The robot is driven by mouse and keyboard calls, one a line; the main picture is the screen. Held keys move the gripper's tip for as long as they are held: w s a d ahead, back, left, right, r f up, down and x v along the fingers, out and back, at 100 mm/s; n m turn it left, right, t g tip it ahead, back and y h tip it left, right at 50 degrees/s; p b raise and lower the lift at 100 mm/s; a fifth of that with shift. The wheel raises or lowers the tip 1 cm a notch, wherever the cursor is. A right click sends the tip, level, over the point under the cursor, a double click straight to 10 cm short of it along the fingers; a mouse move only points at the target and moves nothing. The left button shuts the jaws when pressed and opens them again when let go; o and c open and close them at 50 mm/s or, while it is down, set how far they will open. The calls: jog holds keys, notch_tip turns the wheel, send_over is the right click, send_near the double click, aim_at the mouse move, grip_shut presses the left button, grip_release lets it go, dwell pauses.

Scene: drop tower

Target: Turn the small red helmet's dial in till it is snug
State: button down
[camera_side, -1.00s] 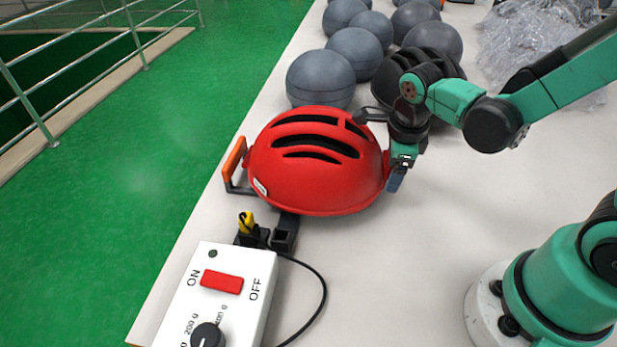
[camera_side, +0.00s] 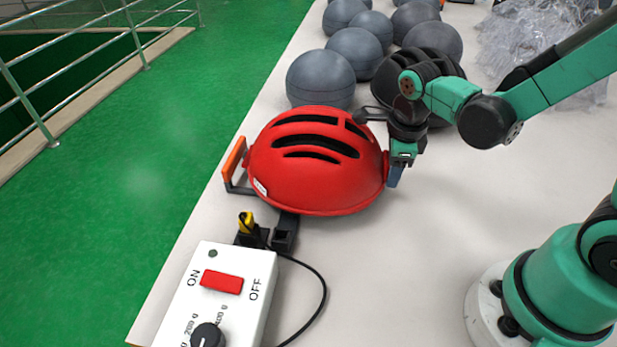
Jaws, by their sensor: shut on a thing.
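The red helmet (camera_side: 318,170) sits dome up on the pale table, with dark vent slots across its top. My gripper (camera_side: 394,178) reaches down at the helmet's right end, close against its rim. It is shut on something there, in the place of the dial. The dial itself is hidden behind my fingers and the helmet's edge, so I cannot see how far it is turned.
An orange-handled bracket (camera_side: 234,160) stands at the helmet's left. A white control box (camera_side: 222,290) with a red switch and a cable is in front. A black helmet (camera_side: 418,70) and grey balls (camera_side: 320,79) stand behind.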

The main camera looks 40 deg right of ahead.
jog(key=shift+w+d+g+y, duration=0.1)
jog(key=shift+g+y, duration=0.85)
jog(key=shift+w+d+g+y, duration=0.1)
jog(key=shift+g+y, duration=0.85)
jog(key=shift+c, duration=1.8)
grip_release()
jog(key=shift+v, duration=2.8)
jog(key=shift+w, duration=0.1)
